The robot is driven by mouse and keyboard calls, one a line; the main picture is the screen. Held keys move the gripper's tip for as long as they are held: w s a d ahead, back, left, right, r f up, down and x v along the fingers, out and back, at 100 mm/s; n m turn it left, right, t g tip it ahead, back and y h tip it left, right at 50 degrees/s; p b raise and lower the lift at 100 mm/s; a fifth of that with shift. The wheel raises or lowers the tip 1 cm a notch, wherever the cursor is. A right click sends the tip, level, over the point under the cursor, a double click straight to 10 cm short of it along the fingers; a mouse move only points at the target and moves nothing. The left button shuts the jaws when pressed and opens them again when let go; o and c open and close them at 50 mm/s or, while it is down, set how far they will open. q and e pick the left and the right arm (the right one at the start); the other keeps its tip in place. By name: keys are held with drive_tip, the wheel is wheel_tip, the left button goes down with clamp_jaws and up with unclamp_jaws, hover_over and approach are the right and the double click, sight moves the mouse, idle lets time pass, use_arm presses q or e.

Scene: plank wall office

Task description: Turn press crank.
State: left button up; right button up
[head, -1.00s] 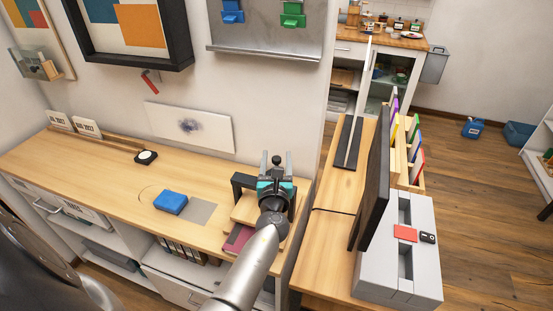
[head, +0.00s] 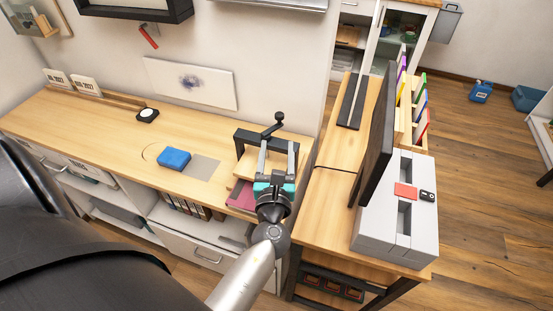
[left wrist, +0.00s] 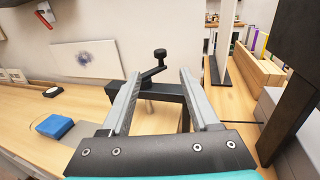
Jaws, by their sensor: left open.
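The press is a black frame (head: 245,137) on a wooden base at the right end of the long counter. Its black crank (head: 275,121) sits on top, with an upright knob at the raised end. In the left wrist view the crank (left wrist: 155,70) shows beyond and between my fingers. My left gripper (head: 277,146) is open and empty, in front of the press and short of the crank, with its fingers pointing at it. It also fills the lower part of the left wrist view (left wrist: 158,92). My left gripper hides part of the press. My right gripper is not seen.
A blue block (head: 174,159) and a grey mat (head: 201,167) lie left of the press. A maroon book (head: 240,196) lies by the press's base. A black monitor (head: 374,140) and grey box unit (head: 395,220) stand on the desk to the right. The counter's middle is mostly clear.

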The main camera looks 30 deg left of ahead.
use_arm(q)
drive_tip(key=shift+v, duration=1.35)
